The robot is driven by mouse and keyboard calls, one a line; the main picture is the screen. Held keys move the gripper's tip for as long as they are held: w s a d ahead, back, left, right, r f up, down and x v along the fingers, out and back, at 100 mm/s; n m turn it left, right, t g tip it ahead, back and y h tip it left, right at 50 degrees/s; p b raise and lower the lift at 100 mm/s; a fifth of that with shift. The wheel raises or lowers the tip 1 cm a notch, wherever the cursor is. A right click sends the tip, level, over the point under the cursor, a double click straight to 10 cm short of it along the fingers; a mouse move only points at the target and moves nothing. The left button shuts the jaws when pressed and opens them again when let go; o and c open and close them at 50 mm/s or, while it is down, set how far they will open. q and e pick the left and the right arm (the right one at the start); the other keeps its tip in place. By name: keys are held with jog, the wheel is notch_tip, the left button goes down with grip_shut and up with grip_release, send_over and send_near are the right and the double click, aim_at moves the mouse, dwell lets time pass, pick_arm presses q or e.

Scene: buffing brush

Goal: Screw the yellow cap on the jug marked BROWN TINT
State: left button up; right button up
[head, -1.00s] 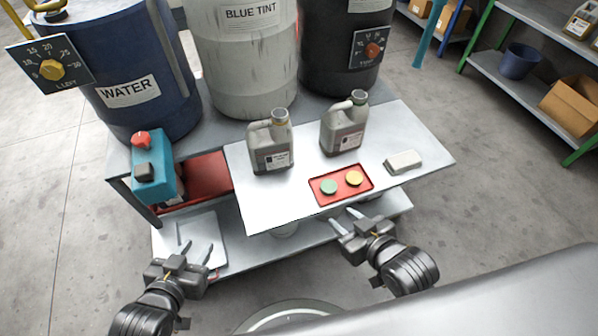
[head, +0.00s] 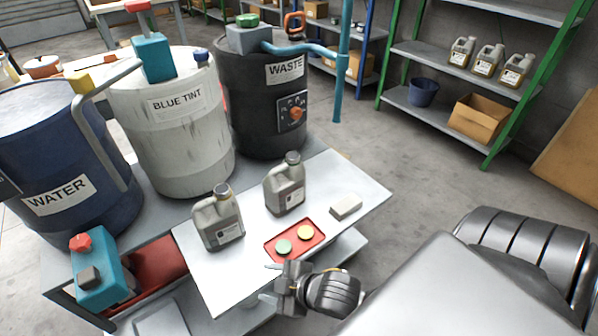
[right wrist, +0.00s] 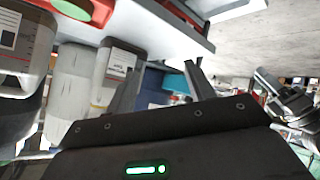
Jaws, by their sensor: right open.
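The yellow cap (head: 305,232) lies beside a green cap (head: 284,247) in a shallow red tray (head: 268,257) on the white table. Two grey jugs stand behind the tray, a left jug (head: 218,222) and a right jug (head: 285,188). Their labels are too small to read, so I cannot tell which is BROWN TINT. My right gripper (head: 272,281) is open and empty at the table's front edge, just in front of the tray. Its spread fingers also show in the right wrist view (right wrist: 163,64). What looks like my left gripper (right wrist: 288,100) shows small at that view's right side.
A pale block (head: 346,207) lies right of the tray. The WATER drum (head: 55,165), BLUE TINT drum (head: 180,130) and WASTE drum (head: 262,115) stand behind the table. A teal device (head: 95,268) stands at the left. Shelves (head: 440,115) stand at the back right.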

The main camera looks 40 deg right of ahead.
aim_at(306, 234)
pick_arm(q)
jog(key=s+a+f+g+y+p, duration=0.1)
jog(key=s+a+f+g+p, duration=0.2)
jog(key=s+f+p, duration=0.4)
jog(key=s+a+f+g+y+p, duration=0.1)
jog(key=s+a+f+g+p, duration=0.2)
jog(key=f, duration=0.6)
jog(key=s+a+f+g+p, duration=0.1)
jog(key=s+a+f+p, duration=0.1)
jog(key=s, duration=0.7)
jog(key=s+a+f+n+g+y+p, duration=0.1)
jog(key=s+a+f+p, duration=0.2)
jog(key=s, duration=0.5)
jog(key=shift+s+a, duration=0.4)
jog(key=shift+a, duration=0.3)
pick_arm(e)
jog(key=w+d+r+n+g+h, duration=0.2)
jog(key=d+n, duration=0.7)
jog(key=n, duration=0.3)
jog(key=w+d+r+n+g+h, duration=0.2)
jog(key=d+r+n+g, duration=0.1)
jog(key=d+n, duration=0.6)
jog(key=n, duration=0.4)
jog(key=shift+w+h, duration=0.3)
jog(key=shift+w, duration=0.05)
jog(key=shift+d, duration=0.1)
